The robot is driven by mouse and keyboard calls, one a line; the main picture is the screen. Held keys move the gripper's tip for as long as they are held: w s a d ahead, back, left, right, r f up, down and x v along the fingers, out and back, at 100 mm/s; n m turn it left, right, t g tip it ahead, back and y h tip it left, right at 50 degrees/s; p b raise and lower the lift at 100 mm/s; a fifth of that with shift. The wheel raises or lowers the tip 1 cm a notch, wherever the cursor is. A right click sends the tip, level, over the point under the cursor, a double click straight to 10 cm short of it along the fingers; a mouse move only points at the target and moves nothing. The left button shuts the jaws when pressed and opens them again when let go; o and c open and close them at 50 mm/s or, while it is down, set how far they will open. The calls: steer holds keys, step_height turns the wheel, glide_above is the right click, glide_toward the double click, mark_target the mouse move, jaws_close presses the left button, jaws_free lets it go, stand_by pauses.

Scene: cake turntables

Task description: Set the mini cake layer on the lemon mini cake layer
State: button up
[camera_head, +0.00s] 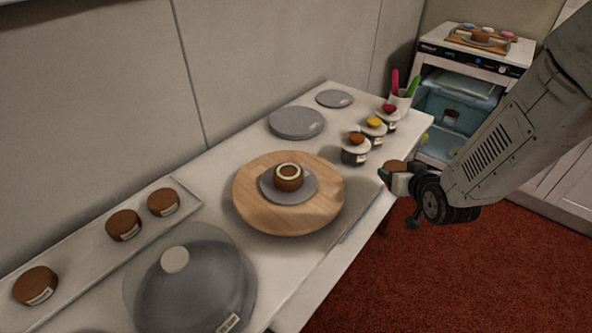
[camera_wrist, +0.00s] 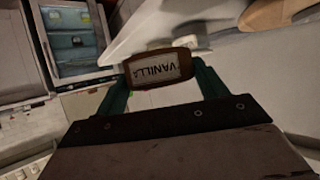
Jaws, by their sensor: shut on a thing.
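My gripper (camera_head: 390,173) is shut on a brown mini cake layer (camera_head: 395,166), held off the counter's right edge, to the right of the turntable. In the wrist view the layer (camera_wrist: 158,69) sits between the two green fingers and its label reads VANILLA. A brown layer with a pale ring on top (camera_head: 289,178) stands on a grey disc (camera_head: 269,195) on the round wooden turntable (camera_head: 248,212). Its flavour label is not readable, so I cannot confirm that it is the lemon one.
Several brown layers, including one at the near end (camera_head: 36,286), sit on a long white tray (camera_head: 85,243). A clear dome (camera_head: 220,280) stands nearer. Topped jars (camera_head: 355,150) and a cup of tools (camera_head: 402,100) stand behind the turntable, near grey discs (camera_head: 297,122).

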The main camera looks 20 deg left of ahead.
steer(key=s+a+r+n+y, duration=0.1)
steer(key=s+a, duration=0.2)
steer(key=a, duration=0.2)
steer(key=s+a+r+n+g+y, duration=0.1)
steer(key=s+a, duration=0.2)
steer(key=a, duration=0.2)
steer(key=s+a+r+n+g+y, duration=0.1)
steer(key=s+a+r+n, duration=0.1)
steer(key=a, duration=0.3)
steer(key=shift+s+a+y, duration=0.3)
steer(key=shift+s+y, duration=0.1)
steer(key=shift+s, duration=0.15)
steer(key=s+a+r+n+g+y, duration=0.1)
steer(key=s+a+r+n+g, duration=0.1)
steer(key=s+a, duration=0.45)
steer(key=s+a+r+n+g+y, duration=0.2)
steer(key=s+a+n, duration=0.1)
steer(key=s+a, duration=0.3)
glide_above(292, 174)
steer(key=s, duration=0.1)
steer(key=shift+f, duration=0.9)
steer(key=shift+w+f, duration=0.25)
steer(key=shift+f, duration=0.65)
steer(key=shift+w+f, duration=0.2)
steer(key=shift+f, duration=0.65)
steer(key=shift+f, duration=0.2)
steer(key=o, duration=0.9)
steer(key=shift+o, duration=0.3)
steer(key=shift+r, duration=0.15)
